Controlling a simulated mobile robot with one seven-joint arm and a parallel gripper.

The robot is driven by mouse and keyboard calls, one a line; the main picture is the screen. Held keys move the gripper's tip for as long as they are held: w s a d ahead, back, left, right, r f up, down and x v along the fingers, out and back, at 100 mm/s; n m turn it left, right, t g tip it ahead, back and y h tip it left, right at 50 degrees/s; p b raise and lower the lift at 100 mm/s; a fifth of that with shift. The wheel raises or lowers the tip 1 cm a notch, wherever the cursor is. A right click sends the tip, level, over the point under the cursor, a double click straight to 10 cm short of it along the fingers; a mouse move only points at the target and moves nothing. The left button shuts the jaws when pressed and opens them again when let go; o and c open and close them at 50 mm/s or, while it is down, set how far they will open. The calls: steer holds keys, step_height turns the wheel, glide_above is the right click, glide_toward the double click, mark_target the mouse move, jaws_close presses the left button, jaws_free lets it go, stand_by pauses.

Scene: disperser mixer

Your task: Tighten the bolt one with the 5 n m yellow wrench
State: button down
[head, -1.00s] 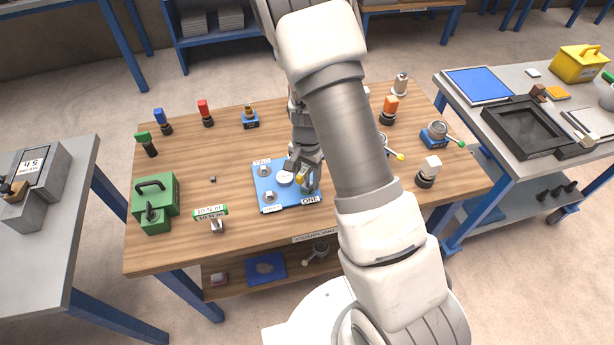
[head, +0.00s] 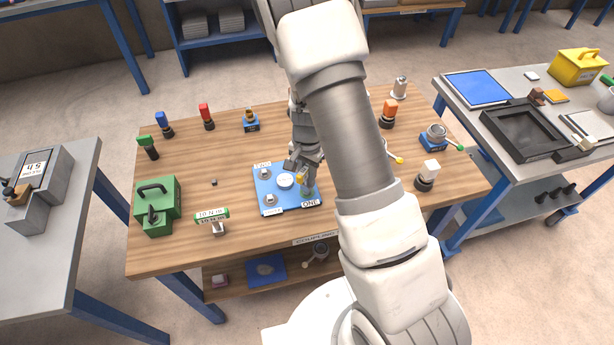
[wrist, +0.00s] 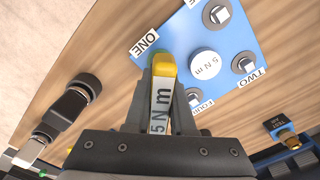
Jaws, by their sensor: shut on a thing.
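The blue plate (head: 272,205) lies on the wooden table, with bolts near its corners and a white disc marked 5 N m (wrist: 206,67) in the middle. My gripper (head: 303,172) is shut on the yellow wrench (wrist: 162,68), whose label reads 5 N m. The wrench's yellow end is over the plate corner beside the label ONE (wrist: 145,42); it also shows in the head view (head: 299,179). Bolt one is mostly hidden under the wrench and gripper, so I cannot tell how well the wrench sits on it. Bolt two (wrist: 244,64) is visible.
A green toolbox (head: 155,205) and a green 10 N m wrench (head: 212,215) are left of the plate. Several colored-handled tools stand along the table's back and right. Bare wood surrounds the plate.

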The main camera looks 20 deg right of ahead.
mark_target(307, 166)
steer(key=shift+r+p, duration=1.45)
steer(key=shift+r, duration=0.75)
